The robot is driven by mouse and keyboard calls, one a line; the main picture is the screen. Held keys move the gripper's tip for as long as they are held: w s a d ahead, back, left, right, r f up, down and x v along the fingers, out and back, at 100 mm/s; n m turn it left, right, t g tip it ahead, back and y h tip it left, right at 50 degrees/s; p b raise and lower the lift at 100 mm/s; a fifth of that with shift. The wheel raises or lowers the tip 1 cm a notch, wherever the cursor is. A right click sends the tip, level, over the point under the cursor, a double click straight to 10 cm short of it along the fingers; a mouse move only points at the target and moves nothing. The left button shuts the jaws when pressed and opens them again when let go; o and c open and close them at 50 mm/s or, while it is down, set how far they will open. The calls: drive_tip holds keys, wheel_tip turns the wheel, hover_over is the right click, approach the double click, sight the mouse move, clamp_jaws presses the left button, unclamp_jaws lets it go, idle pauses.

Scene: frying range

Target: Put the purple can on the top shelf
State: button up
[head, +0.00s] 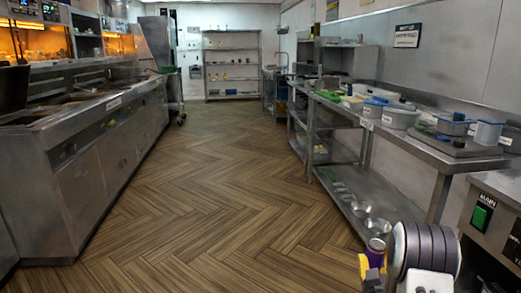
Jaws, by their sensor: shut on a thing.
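The purple can (376,246) is at the bottom right of the head view, upright or nearly so, with its light top showing. My gripper (373,264), with yellow fingers, is shut on it. The can's lower part is hidden by the gripper and my arm. A metal rack with several shelves (232,79) stands far off against the back wall.
A steel fryer line (95,150) runs along the left. A steel table (420,143) with pots and containers runs along the right; bowls lie on its lower shelf (350,190). A control box (490,215) is close at the right. The wooden floor (210,160) between is clear.

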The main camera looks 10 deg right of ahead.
drive_tip(key=w+a+f+n+y, duration=0.1)
drive_tip(key=a+f, duration=0.2)
drive_tip(key=a, duration=0.1)
drive_tip(key=w+a+f+n+t+y, duration=0.1)
drive_tip(key=a+f+y, duration=0.1)
drive_tip(key=a, duration=0.3)
drive_tip(key=w+a+f+n+y, duration=0.1)
drive_tip(key=a+f, duration=0.3)
drive_tip(key=shift+a+t+y, duration=0.25)
drive_tip(key=shift+t+y, duration=0.05)
drive_tip(key=a+f+n+y, duration=0.2)
drive_tip(key=a+y, duration=0.1)
drive_tip(key=a, duration=0.7)
drive_tip(key=r+p, duration=2.6)
drive_tip(key=p, duration=0.1)
drive_tip(key=shift+d+r, duration=0.3)
drive_tip(key=shift+r, duration=0.1)
